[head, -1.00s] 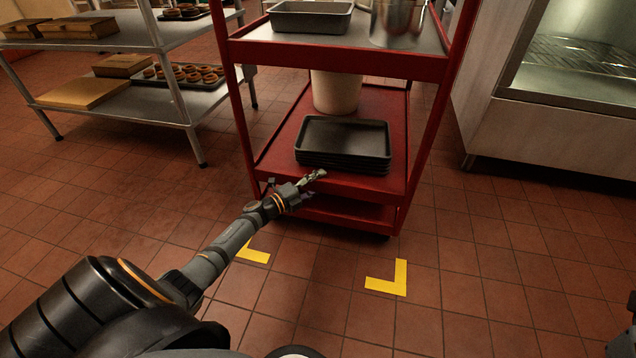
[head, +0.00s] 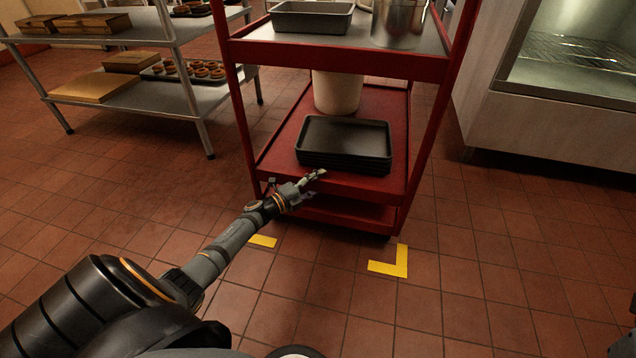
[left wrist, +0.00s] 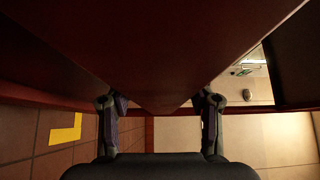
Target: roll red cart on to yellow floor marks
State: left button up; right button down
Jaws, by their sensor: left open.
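The red cart (head: 420,150) stands upright in the middle of the head view, with its upper part cut off. Two yellow floor marks show on the tiles in front of its near side: an L-shaped right mark (head: 400,262) just below the near right corner, and a left mark (head: 262,240) partly hidden by my arm. My left gripper (head: 308,186) is at the near edge of the cart's lower shelf, with its fingers open. In the left wrist view, the open fingers (left wrist: 160,98) lie beside red cart surfaces, and one yellow mark shows at left. Contact is unclear.
The cart carries stacked dark trays (head: 345,143), a white bucket (head: 337,92), a grey pan (head: 312,17) and a metal pot (head: 400,22). A metal rack (head: 190,95) stands left, a steel cabinet (head: 560,130) right. Tiles in front are clear. A dark piece of mine shows at the right edge.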

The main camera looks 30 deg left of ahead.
pick_arm(q)
jog(key=o, duration=0.3)
jog(key=shift+o, duration=0.2)
jog(key=v, duration=1.2)
